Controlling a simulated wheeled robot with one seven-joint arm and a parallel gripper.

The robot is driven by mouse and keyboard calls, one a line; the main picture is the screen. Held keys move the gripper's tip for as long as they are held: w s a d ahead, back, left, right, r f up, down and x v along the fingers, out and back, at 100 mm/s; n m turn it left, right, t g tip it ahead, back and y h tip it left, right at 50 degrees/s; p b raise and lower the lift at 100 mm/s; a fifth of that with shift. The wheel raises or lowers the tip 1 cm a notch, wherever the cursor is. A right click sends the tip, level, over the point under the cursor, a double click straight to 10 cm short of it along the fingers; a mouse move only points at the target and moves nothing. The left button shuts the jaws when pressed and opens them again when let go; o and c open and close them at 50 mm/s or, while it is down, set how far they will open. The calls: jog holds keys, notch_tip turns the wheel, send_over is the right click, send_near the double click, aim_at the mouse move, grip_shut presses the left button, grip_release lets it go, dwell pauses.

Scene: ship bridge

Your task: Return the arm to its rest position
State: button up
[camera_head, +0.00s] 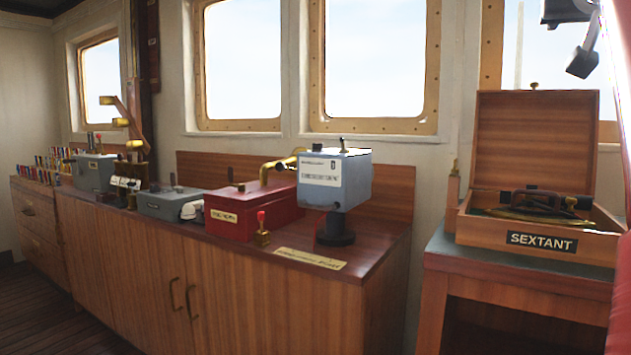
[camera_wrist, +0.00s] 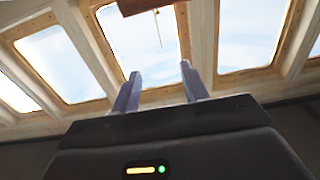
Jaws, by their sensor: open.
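My gripper (camera_wrist: 157,85) shows in the wrist view with its two fingers apart and nothing between them. It faces up toward the windows and the ceiling beams. In the head view a dark part of my arm (camera_head: 581,62) hangs at the upper right, high above the sextant box; the fingertips cannot be made out there. No object is in my grasp.
An open wooden sextant box (camera_head: 536,241) stands on a side table (camera_head: 520,270) at right. The long wooden counter (camera_head: 378,262) holds a grey-blue box (camera_head: 355,185), a red box (camera_head: 236,215) and several instruments. Windows (camera_head: 375,60) line the wall. Floor (camera_head: 30,310) shows at left.

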jog(key=a+f+n+g+y, duration=0.25)
jog(key=a+f, duration=0.25)
jog(key=f, duration=0.8)
jog(key=a+f+n+g+y, duration=0.15)
jog(key=a+f+y, duration=0.25)
jog(key=f, duration=0.9)
jog(key=s+a+f+g+y, duration=0.1)
jog(key=s+a+f, duration=0.3)
jog(key=f, duration=0.7)
jog(key=s+a+f+n+g, duration=0.1)
jog(key=s+a+f+g, duration=0.2)
jog(key=f, duration=0.7)
jog(key=s+a+f+n+g+y, duration=0.1)
jog(key=s+a+f, duration=0.3)
jog(key=s+f, duration=0.3)
notch_tip(320, 180, down, 5)
jog(key=shift+s+a+r+g+y, duration=0.15)
jog(key=shift+s+a+g+y, duration=0.15)
jog(key=shift+g+y, duration=0.1)
